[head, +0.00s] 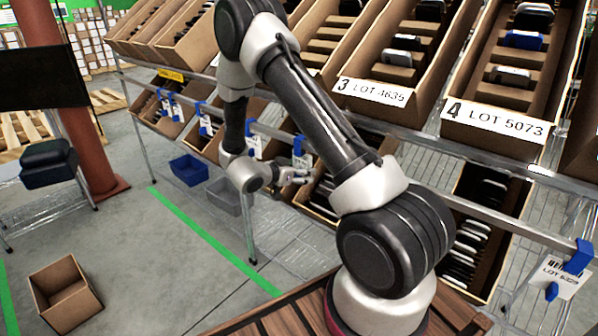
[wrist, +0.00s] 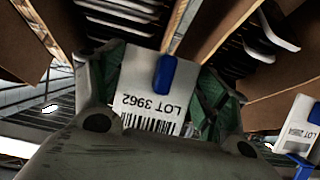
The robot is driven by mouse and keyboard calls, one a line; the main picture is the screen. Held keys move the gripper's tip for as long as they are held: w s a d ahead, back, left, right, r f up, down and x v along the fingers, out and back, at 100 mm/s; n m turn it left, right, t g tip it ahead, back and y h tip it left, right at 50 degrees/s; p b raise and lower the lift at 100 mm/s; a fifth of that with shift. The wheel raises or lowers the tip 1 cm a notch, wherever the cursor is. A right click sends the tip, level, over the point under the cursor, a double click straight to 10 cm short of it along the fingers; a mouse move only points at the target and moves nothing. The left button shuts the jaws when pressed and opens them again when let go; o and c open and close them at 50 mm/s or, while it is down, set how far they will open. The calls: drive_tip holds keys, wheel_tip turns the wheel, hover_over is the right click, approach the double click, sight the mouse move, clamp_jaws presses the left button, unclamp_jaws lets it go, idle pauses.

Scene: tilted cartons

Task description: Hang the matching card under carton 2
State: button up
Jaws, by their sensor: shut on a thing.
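My gripper (wrist: 160,88) is shut on a white card, LOT 3962 (wrist: 140,90), which appears upside down in the wrist view with a barcode and a blue tab. Green finger pads sit on both sides of it. In the head view my gripper (head: 292,177) is beside the shelf's front rail, low under the upper cartons; the held card is not clear there. Carton 3, LOT 4635 (head: 372,93), and carton 4, LOT 5073 (head: 492,122), show their labels. I cannot read a carton 2 label; my arm covers that part of the row.
Other cards hang from blue clips on the rail, among them one at the right (head: 558,279) and one reading about LOT 2884 (wrist: 297,125). Lower cartons (head: 490,215) stand behind the rail. An empty box (head: 65,292) and a blue bin (head: 188,170) are on the floor.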

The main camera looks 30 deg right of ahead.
drive_tip(key=o, duration=1.1)
drive_tip(key=shift+c, duration=0.2)
drive_tip(key=v, duration=1.2)
